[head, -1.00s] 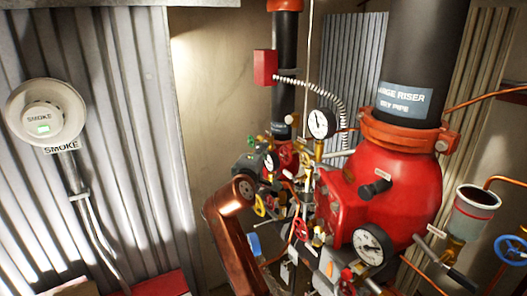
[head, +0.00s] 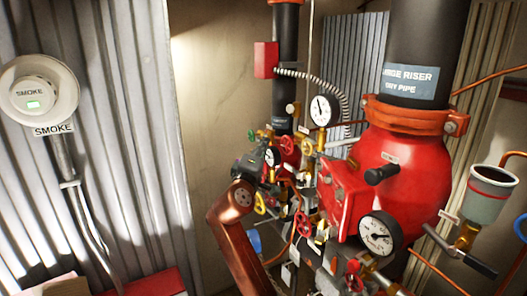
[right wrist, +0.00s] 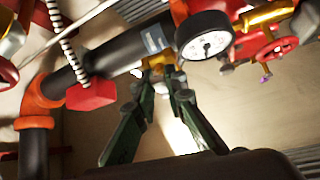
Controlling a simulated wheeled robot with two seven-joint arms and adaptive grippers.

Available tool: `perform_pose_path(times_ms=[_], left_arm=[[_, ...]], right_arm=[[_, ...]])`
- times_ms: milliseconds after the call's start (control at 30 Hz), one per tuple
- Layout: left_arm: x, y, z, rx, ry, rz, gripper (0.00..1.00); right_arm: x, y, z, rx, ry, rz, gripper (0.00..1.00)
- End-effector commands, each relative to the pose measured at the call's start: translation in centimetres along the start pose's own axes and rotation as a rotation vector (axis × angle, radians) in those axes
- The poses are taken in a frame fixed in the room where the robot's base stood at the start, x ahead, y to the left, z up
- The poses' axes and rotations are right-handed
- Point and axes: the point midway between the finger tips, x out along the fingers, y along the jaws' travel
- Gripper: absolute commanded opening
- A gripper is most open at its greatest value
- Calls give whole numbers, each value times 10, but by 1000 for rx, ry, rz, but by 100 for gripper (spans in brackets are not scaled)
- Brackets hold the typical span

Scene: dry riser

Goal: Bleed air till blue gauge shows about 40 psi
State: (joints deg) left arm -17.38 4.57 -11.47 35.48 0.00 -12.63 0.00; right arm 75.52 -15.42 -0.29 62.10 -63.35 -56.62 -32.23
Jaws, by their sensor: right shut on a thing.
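My right gripper (head: 264,151) is in the cluster of small valves left of the red valve body in the head view; its fingertips are hard to make out there. In the right wrist view its green fingers (right wrist: 164,80) close on a small yellow-brass part (right wrist: 160,61), mostly hidden between the tips. A white-faced gauge (right wrist: 205,37) is just right of the fingers. In the head view, one gauge (head: 321,110) stands above the valves and a larger one (head: 380,235) sits low at front. I cannot tell which is the blue gauge, and the needles are too small to read surely. My left gripper is not in view.
The red valve body (head: 411,185) and black riser pipe (head: 413,35) stand at right. Red and yellow (head: 261,203) handwheels crowd the middle. A drain cup (head: 487,195) is at far right, and a smoke detector (head: 36,94) is on the left wall.

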Motion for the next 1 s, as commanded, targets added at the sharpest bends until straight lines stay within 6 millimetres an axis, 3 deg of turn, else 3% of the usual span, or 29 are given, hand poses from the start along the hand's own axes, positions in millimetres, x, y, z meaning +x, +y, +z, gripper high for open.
perform_pose_path(times_ms=[33, 167, 200, 433, 600, 767, 1000], left_arm=[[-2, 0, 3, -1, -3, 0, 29], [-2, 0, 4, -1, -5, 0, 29], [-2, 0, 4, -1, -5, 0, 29], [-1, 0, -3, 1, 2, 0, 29], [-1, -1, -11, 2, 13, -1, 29], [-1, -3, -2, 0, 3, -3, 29], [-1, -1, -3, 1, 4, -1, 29]], right_arm=[[1, 11, -1, 4, 6, 18, 0], [1, 12, 0, 3, 6, 19, 0], [1, 12, 0, 3, 6, 19, 12], [0, 8, 0, 1, 4, 12, 28], [0, 6, -1, 0, 4, 9, 29], [-2, 4, -1, 0, 5, 7, 29], [-36, 4, -2, 3, 7, 7, 29]])
